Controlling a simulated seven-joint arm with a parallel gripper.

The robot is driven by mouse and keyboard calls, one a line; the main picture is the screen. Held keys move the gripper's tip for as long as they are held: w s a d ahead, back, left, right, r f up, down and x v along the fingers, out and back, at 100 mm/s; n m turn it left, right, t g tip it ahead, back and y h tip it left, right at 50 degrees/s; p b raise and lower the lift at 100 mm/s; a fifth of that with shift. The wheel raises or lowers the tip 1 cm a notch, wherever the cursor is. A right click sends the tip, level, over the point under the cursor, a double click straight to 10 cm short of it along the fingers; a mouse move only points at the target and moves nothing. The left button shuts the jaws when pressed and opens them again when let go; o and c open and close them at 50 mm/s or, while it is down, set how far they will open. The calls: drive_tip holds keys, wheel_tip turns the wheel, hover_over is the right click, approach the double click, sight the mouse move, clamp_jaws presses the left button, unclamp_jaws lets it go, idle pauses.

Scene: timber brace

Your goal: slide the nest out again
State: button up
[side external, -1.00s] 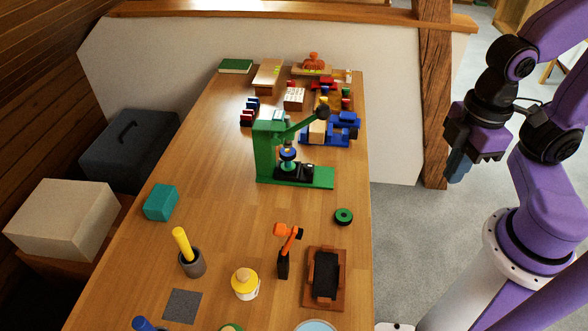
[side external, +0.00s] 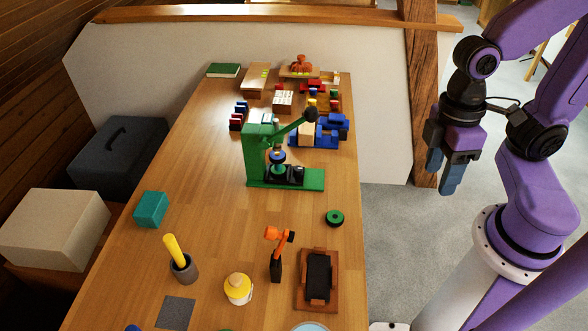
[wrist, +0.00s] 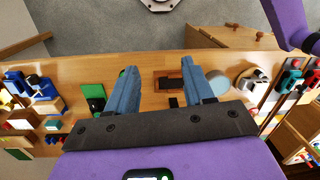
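The green lever press (side external: 256,152) stands on the table, its lever with a black knob (side external: 311,114) raised up to the right. The black nest (side external: 286,175) sits low on the press's green base, around and beside the spot under the ram. A blue round part (side external: 278,157) shows at the ram, just above the nest; whether they touch I cannot tell. My gripper (side external: 441,180) hangs off the table's right side, well away from the press, fingers pointing down. In the wrist view my gripper (wrist: 159,65) is open, with nothing between its fingers.
A green ring (side external: 335,218) lies in front of the press. An orange-headed tool (side external: 276,262), a wooden tray (side external: 302,302), a yellow-topped pot (side external: 238,290) and a grey cup (side external: 184,269) stand nearer. A blue vise-like device (side external: 334,133) stands close behind the press.

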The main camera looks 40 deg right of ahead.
sight(300, 168)
drive_tip(key=w+a+f+m+g+y, duration=0.1)
drive_tip(key=w+f+m+g+y, duration=0.1)
drive_tip(key=w+f+m+y, duration=0.5)
drive_tip(key=w+a+f+m+g+y, duration=0.1)
drive_tip(key=w+m+g+y, duration=0.1)
drive_tip(key=w+m, duration=0.65)
drive_tip(key=w+d+f+m+t+y, duration=0.1)
drive_tip(key=w+d+f+m+t, duration=0.5)
drive_tip(key=d+m, duration=0.3)
drive_tip(key=w+d+f+m+t+y, duration=0.2)
drive_tip(key=w+d+f+m+t, duration=0.35)
drive_tip(key=m, duration=0.45)
drive_tip(key=x, duration=1.1)
drive_tip(key=w+x, duration=0.1)
drive_tip(key=x, duration=0.4)
drive_tip(key=shift+w+d+f, duration=0.1)
drive_tip(key=shift+w+f, duration=0.05)
drive_tip(key=shift+f, duration=0.05)
clamp_jaws()
drive_tip(key=shift+h, duration=0.3)
drive_tip(key=s+d, duration=0.8)
drive_tip(key=shift+d, duration=0.15)
